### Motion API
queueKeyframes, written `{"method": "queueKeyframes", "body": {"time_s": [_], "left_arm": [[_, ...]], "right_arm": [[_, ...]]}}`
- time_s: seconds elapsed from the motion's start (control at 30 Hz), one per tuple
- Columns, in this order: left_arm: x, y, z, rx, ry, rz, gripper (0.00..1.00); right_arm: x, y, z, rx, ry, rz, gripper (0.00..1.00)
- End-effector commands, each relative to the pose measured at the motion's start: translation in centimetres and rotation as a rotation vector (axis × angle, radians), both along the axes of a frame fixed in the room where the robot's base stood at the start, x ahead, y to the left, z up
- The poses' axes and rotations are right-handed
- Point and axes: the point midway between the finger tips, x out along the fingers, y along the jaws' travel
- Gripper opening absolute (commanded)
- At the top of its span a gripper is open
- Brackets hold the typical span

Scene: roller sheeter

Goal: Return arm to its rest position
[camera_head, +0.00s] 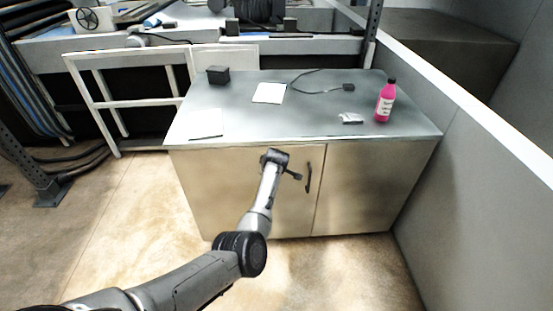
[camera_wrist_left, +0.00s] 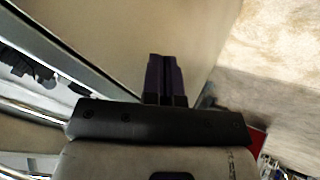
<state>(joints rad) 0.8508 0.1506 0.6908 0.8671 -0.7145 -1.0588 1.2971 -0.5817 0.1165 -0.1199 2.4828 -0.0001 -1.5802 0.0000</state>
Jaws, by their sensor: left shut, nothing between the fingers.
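My right gripper is not in view.
On the grey cabinet top stand a pink bottle (camera_head: 385,103) and a black box (camera_head: 218,75). White sheets (camera_head: 268,93), a small packet (camera_head: 350,118) and a black cable (camera_head: 348,87) lie there too. A grey wall (camera_head: 465,150) borders the right.

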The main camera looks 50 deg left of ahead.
Motion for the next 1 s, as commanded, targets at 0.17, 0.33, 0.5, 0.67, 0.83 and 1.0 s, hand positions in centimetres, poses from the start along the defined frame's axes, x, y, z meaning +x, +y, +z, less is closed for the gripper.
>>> {"method": "queueKeyframes", "body": {"time_s": [0.17, 0.33, 0.5, 0.67, 0.83, 1.0], "left_arm": [[0.0, -2.1, 2.9, 0.001, 0.0, -0.001, 0.0], [-0.1, -3.4, 4.5, 0.0, 0.001, 0.0, 0.0], [-0.1, -4.1, 5.4, -0.001, 0.002, 0.0, 0.0], [-0.1, -4.3, 5.6, 0.0, 0.003, -0.001, 0.0], [-0.1, -4.3, 5.6, 0.002, 0.006, -0.006, 0.0], [-0.2, -4.4, 5.6, 0.033, 0.076, -0.102, 0.0]], "right_arm": [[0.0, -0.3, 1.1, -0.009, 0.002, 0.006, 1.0], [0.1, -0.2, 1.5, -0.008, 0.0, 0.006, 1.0], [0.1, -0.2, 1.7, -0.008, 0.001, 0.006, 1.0], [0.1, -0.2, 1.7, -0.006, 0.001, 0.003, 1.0], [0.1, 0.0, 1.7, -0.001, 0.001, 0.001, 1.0], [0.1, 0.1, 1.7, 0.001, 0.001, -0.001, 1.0]]}}
